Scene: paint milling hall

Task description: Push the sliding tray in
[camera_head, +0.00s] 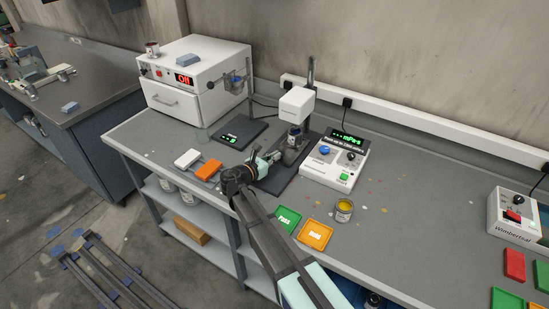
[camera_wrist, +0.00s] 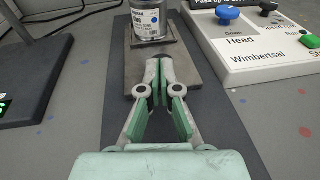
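The sliding tray (camera_wrist: 190,70) is a brownish-grey plate on the dark base of the bench instrument. A metal can (camera_wrist: 149,20) with a white and blue label stands upright on it, toward its far end. In the head view the can (camera_head: 291,147) is below the instrument's white head (camera_head: 296,104), and my arm hides much of the tray. My gripper (camera_wrist: 157,68) points at the can from the near side, its fingertips together over the tray with nothing visible between them. I cannot tell whether the tips touch the tray. The gripper (camera_head: 274,156) also shows in the head view.
A control box (camera_head: 334,160) stands close on the right. A dark scale (camera_head: 239,133) lies left. An open yellow paint can (camera_head: 343,210), a green card (camera_head: 286,220) and an orange card (camera_head: 315,235) are near the front edge. A white oven (camera_head: 195,78) stands at the back left.

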